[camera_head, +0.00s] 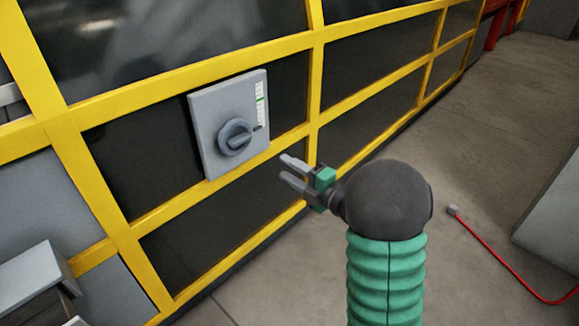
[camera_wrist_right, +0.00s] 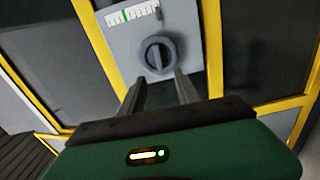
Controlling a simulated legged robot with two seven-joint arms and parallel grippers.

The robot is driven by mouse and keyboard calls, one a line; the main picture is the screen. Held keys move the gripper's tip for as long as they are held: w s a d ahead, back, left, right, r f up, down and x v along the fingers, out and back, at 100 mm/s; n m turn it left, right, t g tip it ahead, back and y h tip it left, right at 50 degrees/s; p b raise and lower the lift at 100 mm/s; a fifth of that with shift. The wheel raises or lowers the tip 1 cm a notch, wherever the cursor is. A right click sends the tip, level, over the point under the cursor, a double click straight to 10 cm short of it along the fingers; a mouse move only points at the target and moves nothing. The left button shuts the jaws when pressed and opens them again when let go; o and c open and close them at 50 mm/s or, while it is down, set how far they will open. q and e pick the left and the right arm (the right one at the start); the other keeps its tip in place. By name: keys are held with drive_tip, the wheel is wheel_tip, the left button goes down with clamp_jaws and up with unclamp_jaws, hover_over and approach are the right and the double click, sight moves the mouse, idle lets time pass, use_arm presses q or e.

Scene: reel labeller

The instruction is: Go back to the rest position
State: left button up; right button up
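My right gripper (camera_head: 287,168) is in front of the yellow-framed panel wall, to the right of and below a grey switch box (camera_head: 205,125). Its two fingers are apart with nothing between them. In the right wrist view the fingers (camera_wrist_right: 162,88) point toward the box's round knob (camera_wrist_right: 158,55), with a visible gap in the head view. The knob (camera_head: 235,137) has a dark raised grip, and a white scale strip with a green mark sits above it on the box. My left gripper is not in either view.
The yellow frame (camera_head: 313,90) with dark panels runs along the left and back. A grey box-like part (camera_head: 30,280) stands at lower left. A red cable (camera_head: 500,260) with a grey end lies on the floor at right, near a grey block (camera_head: 555,215). Concrete floor between is open.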

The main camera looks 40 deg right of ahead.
idle(0.4)
drive_tip(key=a+f+m+g+h, duration=0.3)
drive_tip(key=a+f+m+g, duration=0.5)
drive_tip(key=f+m, duration=0.4)
drive_tip(key=s+a+f+m+g+y, duration=0.1)
drive_tip(key=s+a+f+m+g, duration=0.25)
drive_tip(key=s+a, duration=0.45)
drive_tip(key=s+a+f+m+g+y, duration=0.1)
drive_tip(key=s+a+f+m+g, duration=0.25)
drive_tip(key=s+a, duration=0.45)
wheel_tip(320, 180, up, 33)
drive_tip(key=p, duration=3.3)
drive_tip(key=shift+w+d+n, duration=0.15)
drive_tip(key=shift+d+n, duration=0.05)
drive_tip(key=shift+n, duration=0.1)
drive_tip(key=shift+f, duration=0.1)
